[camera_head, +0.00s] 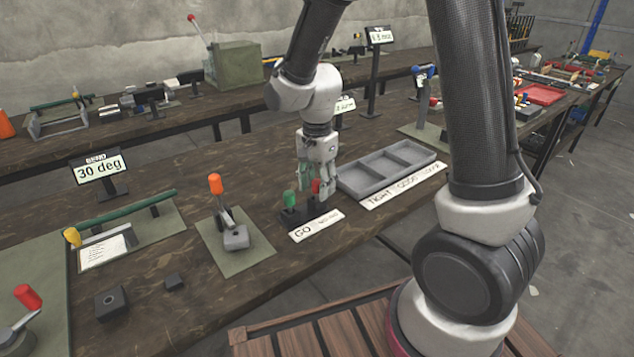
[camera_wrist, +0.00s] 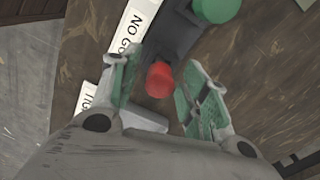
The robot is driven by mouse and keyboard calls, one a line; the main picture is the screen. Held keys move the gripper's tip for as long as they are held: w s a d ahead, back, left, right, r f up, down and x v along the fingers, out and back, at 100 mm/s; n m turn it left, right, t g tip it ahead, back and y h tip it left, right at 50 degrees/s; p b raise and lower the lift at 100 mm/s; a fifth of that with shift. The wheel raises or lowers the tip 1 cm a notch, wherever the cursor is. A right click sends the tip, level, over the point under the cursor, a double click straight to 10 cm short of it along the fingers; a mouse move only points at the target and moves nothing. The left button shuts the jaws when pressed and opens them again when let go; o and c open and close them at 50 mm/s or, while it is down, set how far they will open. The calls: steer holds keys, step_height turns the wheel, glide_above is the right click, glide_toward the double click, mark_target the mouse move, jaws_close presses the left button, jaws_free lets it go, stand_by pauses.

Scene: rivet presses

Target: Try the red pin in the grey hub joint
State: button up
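The red pin (camera_head: 315,187) stands upright in a small dark holder (camera_head: 297,217) beside a green pin (camera_head: 290,198). My gripper (camera_head: 316,190) points down over the red pin. In the wrist view my gripper (camera_wrist: 155,72) is open, with its two green-padded fingers on either side of the red pin (camera_wrist: 159,80) and gaps visible between. The green pin (camera_wrist: 216,8) is outside the fingers. A grey block (camera_head: 235,238) sits at the orange-handled clamp (camera_head: 217,187). A dark block with a hole (camera_head: 111,302) lies at the front left. I cannot tell which is the hub joint.
A grey three-compartment tray (camera_head: 388,170) lies right of the pins, with a label strip (camera_head: 402,187) in front. A GO label (camera_head: 316,226) lies before the holder.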

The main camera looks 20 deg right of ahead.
step_height(320, 180, up, 12)
stand_by(0.6)
stand_by(0.4)
steer(key=s+d+r+n+t, duration=0.2)
steer(key=s+d+r+n, duration=0.2)
steer(key=s+d, duration=0.3)
steer(key=s+d+r+n+t, duration=0.2)
steer(key=s+d+r+n, duration=0.2)
steer(key=s+d+n, duration=0.3)
steer(key=s+d, duration=0.1)
steer(key=s, duration=0.4)
